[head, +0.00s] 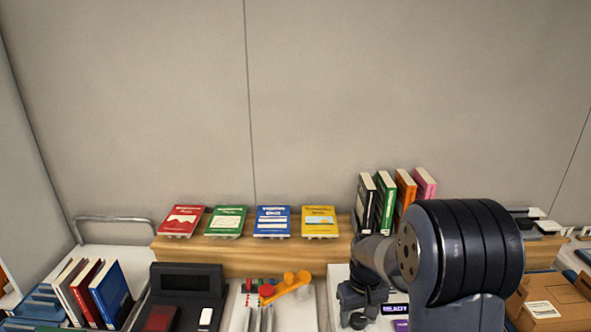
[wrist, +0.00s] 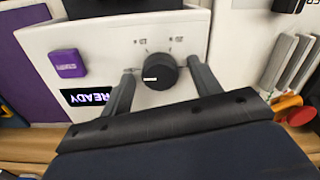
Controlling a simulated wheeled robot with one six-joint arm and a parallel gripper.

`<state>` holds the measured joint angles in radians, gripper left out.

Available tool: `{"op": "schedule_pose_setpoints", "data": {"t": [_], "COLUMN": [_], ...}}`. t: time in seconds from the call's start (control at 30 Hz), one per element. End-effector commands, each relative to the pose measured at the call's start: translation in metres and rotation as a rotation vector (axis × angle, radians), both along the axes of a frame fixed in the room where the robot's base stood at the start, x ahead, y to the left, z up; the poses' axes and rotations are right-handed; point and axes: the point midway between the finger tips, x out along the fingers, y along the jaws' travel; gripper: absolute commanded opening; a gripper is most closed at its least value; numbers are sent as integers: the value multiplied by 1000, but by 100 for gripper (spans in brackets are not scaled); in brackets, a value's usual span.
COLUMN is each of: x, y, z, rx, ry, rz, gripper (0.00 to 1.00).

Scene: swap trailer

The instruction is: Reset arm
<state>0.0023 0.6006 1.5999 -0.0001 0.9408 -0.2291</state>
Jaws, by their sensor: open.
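My gripper (wrist: 160,80) is open in the wrist view, with one finger on each side of a black round knob (wrist: 157,71). The knob sits on a white panel (wrist: 100,40) and carries a white pointer mark. I cannot tell whether the fingers touch it. A purple button (wrist: 68,63) and a small dark display reading READY (wrist: 87,97) are on the same panel. In the head view my gripper (head: 358,312) is low in front of the shelf, partly hidden by my arm. The READY display (head: 395,309) shows beside it.
A wooden shelf (head: 240,258) holds red, green, blue and yellow books lying in a row, with several upright books (head: 384,200) behind my arm. Left are leaning books (head: 110,295) and a black device (head: 187,283). An orange-handled item (head: 287,286) lies near the middle. A cardboard box (head: 555,303) stands right.

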Motion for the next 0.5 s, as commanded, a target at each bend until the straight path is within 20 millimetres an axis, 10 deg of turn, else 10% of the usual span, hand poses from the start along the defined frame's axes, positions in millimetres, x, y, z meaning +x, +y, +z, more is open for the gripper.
{"op": "schedule_pose_setpoints", "data": {"t": [0.5], "x": [0], "y": [0], "z": [1], "rx": [0], "ry": [1], "rz": [-421], "gripper": [59]}}
